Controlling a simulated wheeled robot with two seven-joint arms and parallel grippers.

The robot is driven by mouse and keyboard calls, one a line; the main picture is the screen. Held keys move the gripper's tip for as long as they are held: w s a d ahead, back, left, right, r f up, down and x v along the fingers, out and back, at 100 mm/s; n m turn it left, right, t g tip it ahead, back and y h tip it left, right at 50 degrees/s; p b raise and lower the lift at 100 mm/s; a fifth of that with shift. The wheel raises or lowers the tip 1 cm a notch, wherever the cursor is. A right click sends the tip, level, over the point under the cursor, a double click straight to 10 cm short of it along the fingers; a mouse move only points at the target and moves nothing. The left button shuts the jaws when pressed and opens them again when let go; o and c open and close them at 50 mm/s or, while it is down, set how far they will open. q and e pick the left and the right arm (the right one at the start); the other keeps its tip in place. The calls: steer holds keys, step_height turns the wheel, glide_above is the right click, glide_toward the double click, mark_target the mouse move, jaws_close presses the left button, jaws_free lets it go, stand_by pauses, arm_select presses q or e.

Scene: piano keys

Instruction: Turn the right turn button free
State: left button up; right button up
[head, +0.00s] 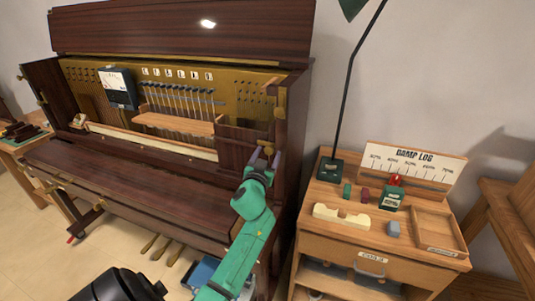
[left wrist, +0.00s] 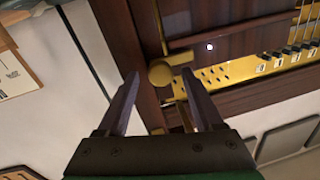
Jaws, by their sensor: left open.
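The right turn button (left wrist: 162,73) is a round brass piece with a short arm, at the inner edge of the piano's side post. Its short arm points right in the left wrist view, toward the dark wood panel (left wrist: 225,42). In the head view the button (head: 267,146) is small and partly hidden by the fingers. My left gripper (head: 265,156) is open at the piano's right end; its fingers also show in the left wrist view (left wrist: 160,76), one on each side of the button. I cannot tell whether they touch it. My right gripper is not in view.
The open upright piano (head: 120,168) stands at left, with a gauge (head: 117,88) and a row of hammers inside. A wooden cabinet (head: 340,240) stands close on the right, holding a lamp (head: 352,8), small blocks and a DAMP LOG board (head: 415,163).

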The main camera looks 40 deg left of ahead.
arm_select(q)
steer(key=shift+w+a, duration=0.1)
steer(key=shift+w, duration=0.05)
jaws_close()
steer(key=shift+f+m+b, duration=0.1)
steer(key=shift+m+b, duration=0.2)
steer(key=shift+m, duration=0.1)
steer(key=m+b, duration=0.1)
steer(key=m, duration=0.1)
steer(key=shift+f+m+b, duration=0.15)
steer(key=shift+m+b, duration=0.15)
steer(key=shift+m, duration=0.1)
steer(key=m+b, duration=0.1)
steer(key=m, duration=0.3)
steer(key=shift+m+t+b, duration=0.3)
steer(key=shift+t+b, duration=0.1)
steer(key=m, duration=0.3)
steer(key=m+b, duration=0.1)
steer(key=m, duration=0.2)
steer(key=shift+a+t+h, duration=0.1)
steer(key=shift+t+h, duration=0.2)
steer(key=shift+t, duration=0.1)
steer(key=m+b, duration=0.1)
steer(key=m, duration=0.3)
steer(key=shift+m+t+h, duration=0.3)
steer(key=shift+m+h, duration=0.1)
steer(key=shift+m, duration=0.3)
